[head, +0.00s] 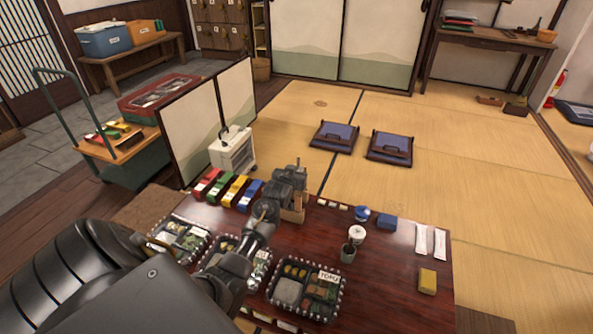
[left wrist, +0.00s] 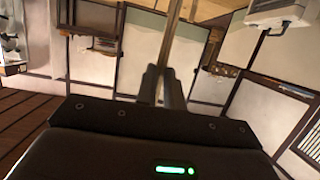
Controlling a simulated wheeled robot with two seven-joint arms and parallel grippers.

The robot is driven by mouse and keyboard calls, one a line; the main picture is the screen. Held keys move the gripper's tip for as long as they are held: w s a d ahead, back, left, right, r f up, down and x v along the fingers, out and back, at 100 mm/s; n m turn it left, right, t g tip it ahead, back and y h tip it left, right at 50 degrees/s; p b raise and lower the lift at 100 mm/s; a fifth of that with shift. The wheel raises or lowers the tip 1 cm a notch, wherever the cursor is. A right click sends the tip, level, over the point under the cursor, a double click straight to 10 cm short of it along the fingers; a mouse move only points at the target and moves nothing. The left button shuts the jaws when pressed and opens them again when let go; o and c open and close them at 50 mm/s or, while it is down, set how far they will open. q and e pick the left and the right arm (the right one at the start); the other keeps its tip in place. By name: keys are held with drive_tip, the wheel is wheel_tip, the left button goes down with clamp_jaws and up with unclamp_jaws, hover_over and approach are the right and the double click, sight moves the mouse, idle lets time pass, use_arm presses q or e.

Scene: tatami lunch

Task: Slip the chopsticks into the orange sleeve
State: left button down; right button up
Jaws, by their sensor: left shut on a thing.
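My left gripper (head: 291,178) is above the far edge of the dark wooden table, beside a small wooden holder (head: 293,213). In the left wrist view its two fingers (left wrist: 161,85) are shut on a thin, long brownish piece (left wrist: 174,35), which looks like the chopsticks and points up and away from the fingers. In the head view I cannot make the chopsticks out clearly. I cannot pick out an orange sleeve with certainty. A row of red (head: 206,182), green (head: 221,186), yellow (head: 237,190) and blue wrapped items lies left of the gripper. My right gripper is not in view.
Filled lunch boxes (head: 305,290) stand along the table's near side. A dark cup (head: 348,254), a blue box (head: 386,222), white packets (head: 421,238) and a yellow block (head: 428,281) are to the right. The table's right middle (head: 385,275) is clear.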

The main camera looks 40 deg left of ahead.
use_arm(q)
drive_tip(key=shift+f, duration=0.35)
idle(0.4)
drive_tip(key=shift+f+b, duration=0.5)
drive_tip(key=shift+f, duration=0.25)
drive_tip(key=shift+f, duration=0.25)
drive_tip(key=shift+f+b, duration=0.55)
drive_tip(key=shift+f, duration=0.2)
drive_tip(key=shift+f, duration=0.2)
idle(0.4)
drive_tip(key=shift+f+b, duration=0.6)
drive_tip(key=shift+f, duration=0.2)
drive_tip(key=c, duration=0.9)
unclamp_jaws()
drive_tip(key=shift+c, duration=0.2)
